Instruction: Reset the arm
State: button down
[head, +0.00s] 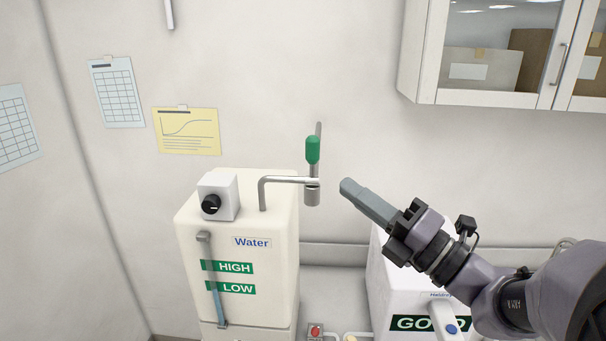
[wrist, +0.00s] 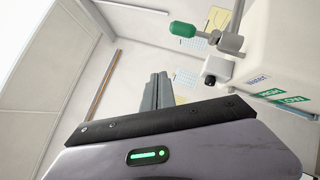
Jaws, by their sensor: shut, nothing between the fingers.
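My gripper (head: 346,187) is shut and empty. It is raised in the air on the right half of the head view, its fingers pointing up and left. The fingertips are just right of the tap spout and look apart from it in the picture. In the wrist view the shut fingers (wrist: 157,85) show at the centre. The tap's green handle (head: 313,150) stands above the spout, and it also shows at the top of the wrist view (wrist: 183,29).
A white water tank (head: 270,265) with HIGH and LOW labels stands left of my gripper. A white box (head: 385,290) marked in green stands under my arm. A wall cabinet (head: 480,97) hangs at upper right. A red button (head: 316,331) shows at the bottom edge.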

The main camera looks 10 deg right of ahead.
jog(key=s+a+f+n+g+b, duration=0.3)
jog(key=a+f+n+b, duration=0.15)
jog(key=f, duration=0.35)
jog(key=s+a+f+n+g+y+b, duration=0.1)
jog(key=s+a+f+n+g+b, duration=0.1)
jog(key=a+f+n+g+b, duration=0.35)
jog(key=s+a+f+n+g+b, duration=0.1)
jog(key=s+a+f+n+b, duration=0.3)
jog(key=f, duration=0.5)
jog(key=s+a+f+n+g+h+b, duration=0.1)
jog(key=s+f+n+g+h+b, duration=0.2)
jog(key=f+n+b, duration=0.7)
jog(key=s+a+f+n+g+h+b, duration=0.1)
jog(key=s+f+n+g+h+b, duration=0.3)
jog(key=f, duration=1.1)
jog(key=s+d+f+n+t+h+b, duration=0.1)
jog(key=d+f+n+t+h+b, duration=0.1)
jog(key=f+n+b, duration=0.3)
jog(key=d+f+n+t+h+b, duration=0.2)
jog(key=d+f+n+b, duration=0.2)
jog(key=f+b, duration=0.1)
jog(key=shift+s+d+f+n+b, duration=0.3)
jog(key=shift+s+f+n+b, duration=0.05)
jog(key=shift+f+n, duration=0.05)
jog(key=c, duration=2.1)
grip_release()
jog(key=shift+t, duration=0.25)
